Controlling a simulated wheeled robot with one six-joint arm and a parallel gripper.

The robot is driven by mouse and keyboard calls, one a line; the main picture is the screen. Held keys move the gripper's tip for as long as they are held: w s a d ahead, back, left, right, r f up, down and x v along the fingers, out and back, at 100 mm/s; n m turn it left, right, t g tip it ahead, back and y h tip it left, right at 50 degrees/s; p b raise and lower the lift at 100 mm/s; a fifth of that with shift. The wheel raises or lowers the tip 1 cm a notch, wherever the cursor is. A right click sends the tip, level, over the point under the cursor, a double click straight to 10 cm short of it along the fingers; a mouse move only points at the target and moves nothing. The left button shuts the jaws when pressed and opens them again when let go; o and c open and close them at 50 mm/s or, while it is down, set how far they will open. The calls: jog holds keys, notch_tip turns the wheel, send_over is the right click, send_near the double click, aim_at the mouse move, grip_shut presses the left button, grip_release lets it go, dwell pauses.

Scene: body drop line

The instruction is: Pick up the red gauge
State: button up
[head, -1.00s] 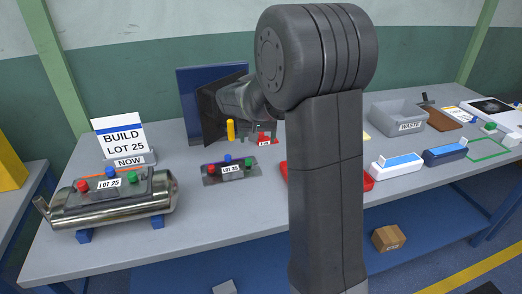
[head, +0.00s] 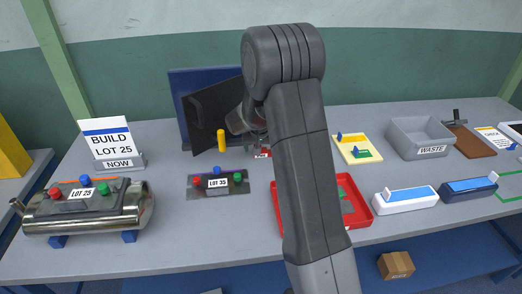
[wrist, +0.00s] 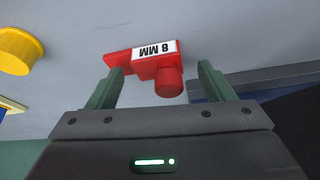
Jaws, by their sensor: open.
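The red gauge (wrist: 148,62) is close in the wrist view, with a white label reading 8 MM and a round red end facing my gripper. My gripper (wrist: 163,73) is open, its two green fingertips on either side of the gauge's near part. I cannot tell whether either finger touches it. In the head view a small part of the red gauge (head: 262,154) shows on the grey table beside my arm. My arm hides the rest of it and most of my gripper there.
A yellow cylinder (head: 221,140) stands left of the gauge, before dark upright panels (head: 213,105). The LOT 35 plate (head: 233,185) lies nearer. A red tray (head: 364,207) is partly behind my arm.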

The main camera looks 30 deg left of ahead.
jog(key=shift+w+f, duration=0.1)
jog(key=shift+f, duration=0.05)
jog(key=shift+c, duration=0.2)
jog(key=c, duration=1)
jog(key=shift+c, duration=0.2)
